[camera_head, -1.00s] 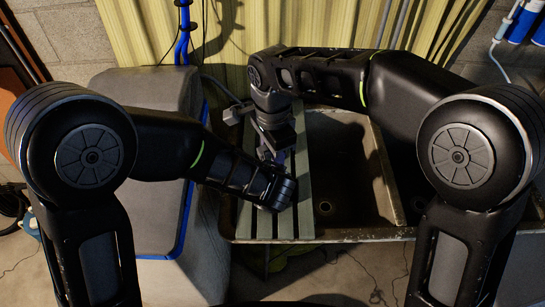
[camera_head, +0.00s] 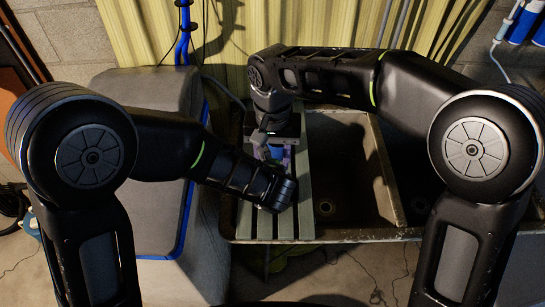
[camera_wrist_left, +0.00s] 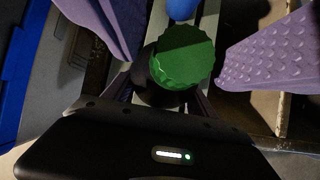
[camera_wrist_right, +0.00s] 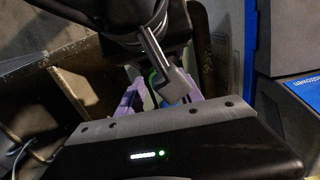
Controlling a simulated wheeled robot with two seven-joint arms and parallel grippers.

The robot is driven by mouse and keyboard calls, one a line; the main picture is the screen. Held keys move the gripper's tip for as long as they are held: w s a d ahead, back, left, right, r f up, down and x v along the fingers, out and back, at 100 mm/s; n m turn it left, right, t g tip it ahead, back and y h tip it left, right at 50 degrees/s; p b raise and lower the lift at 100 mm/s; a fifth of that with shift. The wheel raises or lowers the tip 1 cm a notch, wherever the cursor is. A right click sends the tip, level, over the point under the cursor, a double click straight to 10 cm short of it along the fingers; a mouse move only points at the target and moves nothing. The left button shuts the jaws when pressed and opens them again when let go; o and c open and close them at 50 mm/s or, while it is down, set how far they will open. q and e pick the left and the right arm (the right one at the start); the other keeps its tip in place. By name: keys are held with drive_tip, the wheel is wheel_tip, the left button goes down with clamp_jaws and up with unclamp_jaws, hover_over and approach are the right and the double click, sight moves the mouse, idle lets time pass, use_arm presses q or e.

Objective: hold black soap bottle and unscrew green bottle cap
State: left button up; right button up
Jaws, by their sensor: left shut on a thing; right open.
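The green bottle cap (camera_wrist_left: 182,57) is ridged and sits on top of the black soap bottle (camera_wrist_left: 158,92), seen from above in the left wrist view. My left gripper (camera_wrist_left: 162,98) is shut on the black bottle below the cap; its fingers are mostly hidden. My right gripper (camera_wrist_left: 178,62) is open, its purple textured fingers on either side of the cap with gaps visible in this view. In the right wrist view, a sliver of the green cap (camera_wrist_right: 151,78) shows between the right fingers, partly behind a grey metal link. In the head view the arms hide the bottle.
A blue object (camera_wrist_left: 181,8) is just beyond the cap. Grey-green slats (camera_head: 285,228) run beneath the grippers, with a sink basin (camera_head: 345,165) to the right. A large grey softener cabinet (camera_head: 140,215) with blue trim stands left. A striped curtain (camera_head: 270,25) hangs behind.

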drive_tip(key=shift+r, duration=1.15)
drive_tip(key=m, duration=1.1)
drive_tip(key=shift+m, duration=0.4)
drive_tip(key=shift+f, duration=0.1)
drive_tip(key=shift+f, duration=1.1)
